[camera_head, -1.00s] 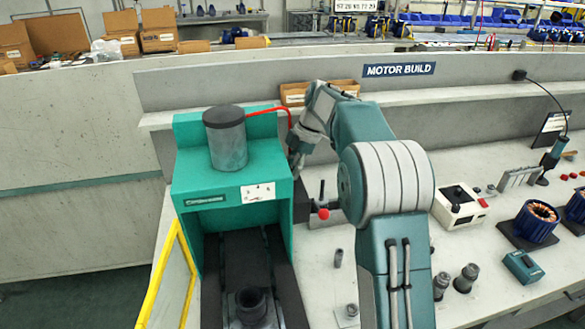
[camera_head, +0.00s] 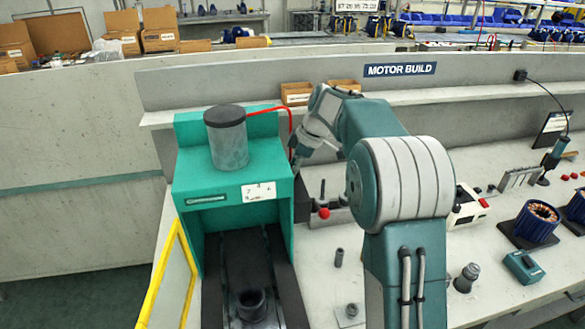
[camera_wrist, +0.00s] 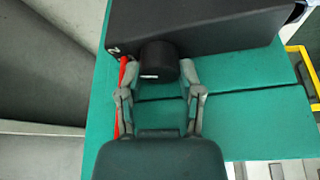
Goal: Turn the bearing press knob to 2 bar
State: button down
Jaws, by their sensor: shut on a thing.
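The bearing press is a teal housing (camera_head: 232,180) with a grey cylinder (camera_head: 228,145) on top, at the left of the head view. In the wrist view its teal side (camera_wrist: 240,85) carries a black box (camera_wrist: 215,25). The round black knob (camera_wrist: 157,55) juts from that box, with a small white mark on its lower edge. My gripper (camera_wrist: 159,68) has one finger on each side of the knob and is shut on it. In the head view my gripper's tip is by the press's right side, and the knob is hidden. I cannot read a pressure value.
A red hose (camera_head: 290,125) runs from the press top down beside my wrist. A red-balled lever (camera_head: 324,212) stands just right of the press. A yellow guard rail (camera_head: 188,270) is at front left. Motor parts (camera_head: 536,222) and tools lie on the bench at right.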

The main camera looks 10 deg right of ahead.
jog(key=shift+c, duration=1.3)
grip_release()
jog(key=shift+d, duration=0.1)
jog(key=shift+r, duration=0.1)
jog(key=w+v, duration=0.1)
jog(key=v, duration=1)
jog(key=shift+s+d+r, duration=0.25)
jog(key=shift+s+d, duration=0.05)
jog(key=shift+s, duration=0.2)
